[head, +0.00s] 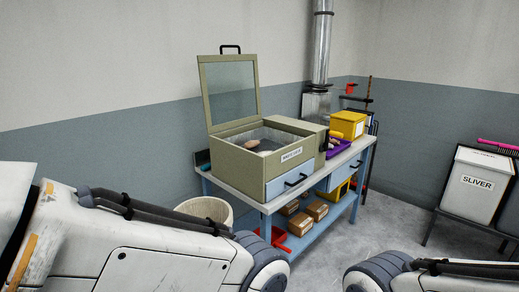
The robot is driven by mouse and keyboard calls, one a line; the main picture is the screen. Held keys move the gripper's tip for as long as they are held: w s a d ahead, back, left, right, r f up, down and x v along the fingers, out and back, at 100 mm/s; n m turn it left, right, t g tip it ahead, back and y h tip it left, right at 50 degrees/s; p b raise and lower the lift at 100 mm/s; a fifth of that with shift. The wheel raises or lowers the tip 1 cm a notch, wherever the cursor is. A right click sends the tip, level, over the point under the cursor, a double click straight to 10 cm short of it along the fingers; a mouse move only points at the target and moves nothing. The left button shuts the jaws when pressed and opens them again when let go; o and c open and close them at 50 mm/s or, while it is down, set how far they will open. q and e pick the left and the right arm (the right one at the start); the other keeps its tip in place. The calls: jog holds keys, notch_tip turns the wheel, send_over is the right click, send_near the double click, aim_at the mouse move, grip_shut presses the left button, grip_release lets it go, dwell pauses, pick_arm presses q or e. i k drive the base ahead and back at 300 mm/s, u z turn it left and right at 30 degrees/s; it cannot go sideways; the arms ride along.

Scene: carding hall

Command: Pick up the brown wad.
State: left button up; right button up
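A small brownish lump (252,144), which looks like the brown wad, lies inside an open olive-green box machine (232,143) on the workbench, near the back of its opening. The machine's windowed lid (229,92) stands raised. The front wall hides part of the inside. Parts of my two arms show at the lower left and lower right, in front of the bench and well apart from the lump. Neither gripper shows, so I cannot see their fingers.
The blue bench (264,206) also holds a purple tray (341,149) with small things and a yellow box (348,124). Cardboard boxes (301,223) sit on its lower shelf. A pale bin (206,209) stands left. A sliver bin (477,184) is at right, beyond open floor.

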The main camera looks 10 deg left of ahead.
aim_at(252, 144)
jog(key=u, duration=0.2)
jog(key=i, duration=0.5)
jog(key=z, duration=1)
jog(key=i, duration=2.15)
jog(key=u, duration=2.7)
